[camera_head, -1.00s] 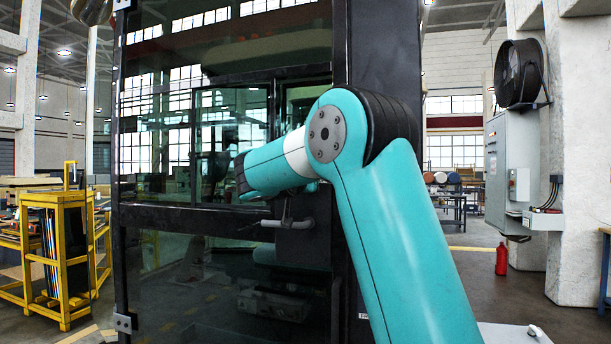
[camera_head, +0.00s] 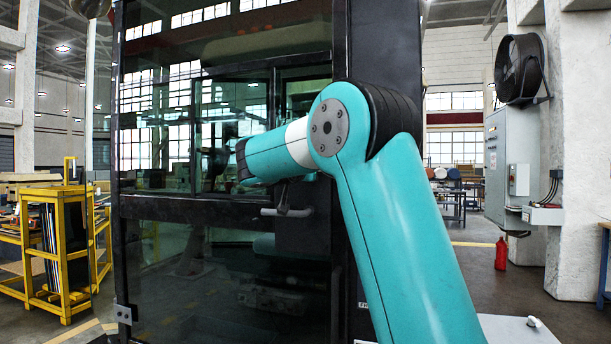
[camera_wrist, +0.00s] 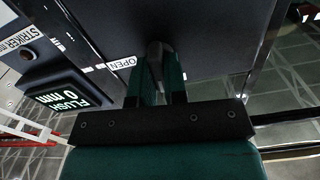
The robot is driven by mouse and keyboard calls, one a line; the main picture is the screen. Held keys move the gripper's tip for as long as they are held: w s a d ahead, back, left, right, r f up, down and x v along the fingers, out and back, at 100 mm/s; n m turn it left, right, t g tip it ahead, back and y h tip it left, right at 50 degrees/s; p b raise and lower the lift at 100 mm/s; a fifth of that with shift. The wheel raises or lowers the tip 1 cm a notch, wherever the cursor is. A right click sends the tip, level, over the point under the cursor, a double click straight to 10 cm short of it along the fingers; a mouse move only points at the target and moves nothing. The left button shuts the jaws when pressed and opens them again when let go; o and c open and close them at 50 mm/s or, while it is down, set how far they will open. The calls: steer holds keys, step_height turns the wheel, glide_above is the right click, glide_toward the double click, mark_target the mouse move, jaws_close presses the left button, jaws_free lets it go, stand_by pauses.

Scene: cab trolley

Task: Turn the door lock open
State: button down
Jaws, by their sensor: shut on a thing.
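The cab door (camera_head: 230,275) is dark glass in a black frame and looks closed. A grey lever-like handle (camera_head: 287,211) sits at its right side, just below my arm. In the wrist view my gripper (camera_wrist: 160,75) is shut on a dark grey, rounded lock piece (camera_wrist: 155,48) that stands out from a dark panel. Most of this piece is hidden between the fingers, so its turn angle cannot be told. A white OPEN label (camera_wrist: 122,63) is left of the fingers.
A FLUSH 0 mm display (camera_wrist: 70,97) and a STRIKER label (camera_wrist: 20,40) are at the left of the wrist view. A yellow rack (camera_head: 65,240) stands left of the cab. A fan (camera_head: 520,70), a grey cabinet (camera_head: 497,160) and a red bottle (camera_head: 501,254) are at the right.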

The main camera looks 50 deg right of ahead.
steer(key=m+b, duration=0.1)
steer(key=b, duration=0.1)
steer(key=m+b, duration=0.1)
steer(key=b, duration=0.1)
steer(key=shift+f, duration=0.4)
steer(key=m+b, duration=0.5)
steer(key=b, duration=0.1)
steer(key=shift+s+m, duration=0.15)
steer(key=shift+m, duration=0.25)
steer(key=m+b, duration=0.4)
steer(key=shift+m, duration=0.3)
steer(key=m+b, duration=0.2)
steer(key=m, duration=0.2)
steer(key=shift+d+r, duration=0.1)
steer(key=shift+m, duration=0.3)
steer(key=c, duration=1.2)
jaws_free()
steer(key=shift+o, duration=0.2)
